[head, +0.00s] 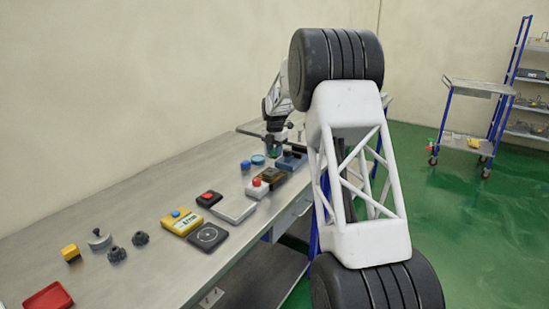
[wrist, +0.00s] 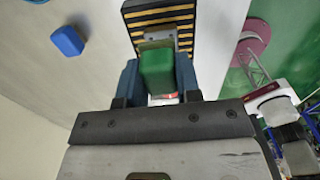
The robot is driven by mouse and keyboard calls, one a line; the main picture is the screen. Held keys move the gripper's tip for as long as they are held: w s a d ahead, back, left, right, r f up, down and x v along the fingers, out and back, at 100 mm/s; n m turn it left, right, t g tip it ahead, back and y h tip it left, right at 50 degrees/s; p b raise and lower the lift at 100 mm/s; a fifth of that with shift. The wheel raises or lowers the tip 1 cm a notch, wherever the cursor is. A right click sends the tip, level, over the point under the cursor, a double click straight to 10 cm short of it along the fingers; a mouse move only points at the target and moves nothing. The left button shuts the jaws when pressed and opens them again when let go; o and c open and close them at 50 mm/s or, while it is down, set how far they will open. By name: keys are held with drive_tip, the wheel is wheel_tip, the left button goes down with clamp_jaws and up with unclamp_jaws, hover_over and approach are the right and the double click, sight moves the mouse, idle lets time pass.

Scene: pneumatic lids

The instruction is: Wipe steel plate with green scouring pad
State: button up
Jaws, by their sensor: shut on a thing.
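My gripper (head: 274,141) is at the far end of the bench, pointing down. In the wrist view its two blue-grey fingers (wrist: 158,74) are shut on the green scouring pad (wrist: 156,70), which lies between them. A little green of the pad (head: 274,154) shows below the gripper in the head view. A black-and-yellow striped piece (wrist: 158,12) with a small grey metal part lies just beyond the pad in the wrist view. A pale grey flat plate (head: 234,210) lies mid-bench; I cannot tell for certain which is the steel plate. Contact under the pad is hidden.
A blue block (wrist: 68,40) is beside the gripper, and a round blue piece (head: 258,160) is near it. A red-button box (head: 257,188), a yellow device (head: 181,221), a dark square pad (head: 207,237) and a red tray (head: 48,298) stand along the bench (head: 150,266).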

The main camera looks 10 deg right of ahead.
drive_tip(key=shift+r, duration=1.35)
